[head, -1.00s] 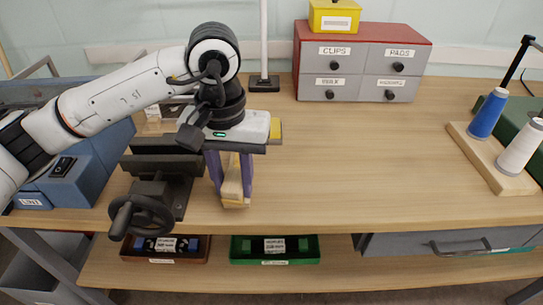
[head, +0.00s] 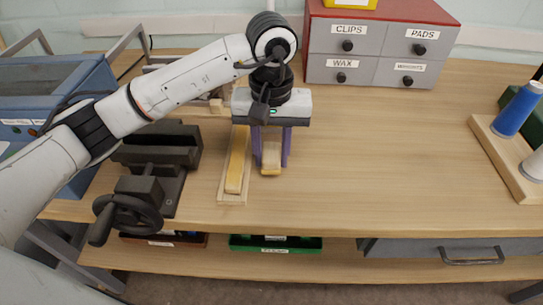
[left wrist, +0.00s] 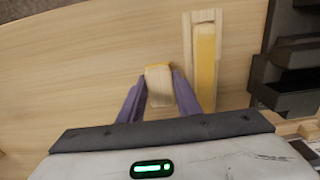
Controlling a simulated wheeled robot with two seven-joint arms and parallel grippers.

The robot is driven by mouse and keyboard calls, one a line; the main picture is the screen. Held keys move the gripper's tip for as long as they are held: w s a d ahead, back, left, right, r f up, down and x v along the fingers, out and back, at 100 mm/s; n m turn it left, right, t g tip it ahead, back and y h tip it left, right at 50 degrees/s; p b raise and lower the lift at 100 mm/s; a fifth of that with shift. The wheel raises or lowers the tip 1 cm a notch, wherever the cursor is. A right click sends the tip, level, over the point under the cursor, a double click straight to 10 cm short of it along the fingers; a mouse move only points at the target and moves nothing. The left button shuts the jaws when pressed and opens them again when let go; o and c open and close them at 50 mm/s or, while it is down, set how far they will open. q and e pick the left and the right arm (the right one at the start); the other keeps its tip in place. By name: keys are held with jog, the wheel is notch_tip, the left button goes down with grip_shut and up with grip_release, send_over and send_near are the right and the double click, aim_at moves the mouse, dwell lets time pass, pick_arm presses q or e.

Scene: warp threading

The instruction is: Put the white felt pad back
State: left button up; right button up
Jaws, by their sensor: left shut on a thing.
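I see no white felt pad in either view. My left gripper (head: 271,163) points down over the bench, with its purple fingers shut on a small pale wooden block with a yellow end (head: 271,158). The block also shows between the fingers in the left wrist view (left wrist: 159,86). I cannot tell whether it touches the bench. Just left of it in the head view lies a narrow wooden holder (head: 233,201) with a long yellow strip (head: 236,160) in it. The grey drawer labelled PADS (head: 412,40) is shut. My right gripper is out of view.
A black vise (head: 155,165) stands left of the holder, with a blue machine (head: 60,95) beyond. The drawer cabinet (head: 385,12) stands at the back. Blue and white spools (head: 515,110) stand on a wooden base at right. The bench middle (head: 385,150) is clear.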

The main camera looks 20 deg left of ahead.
aim_at(271, 153)
pick_arm(q)
jog(key=shift+f, duration=0.95)
jog(key=o, duration=1)
jog(key=shift+r, duration=0.1)
notch_tip(271, 153, up, 12)
jog(key=shift+b, duration=0.3)
jog(key=shift+r, duration=0.1)
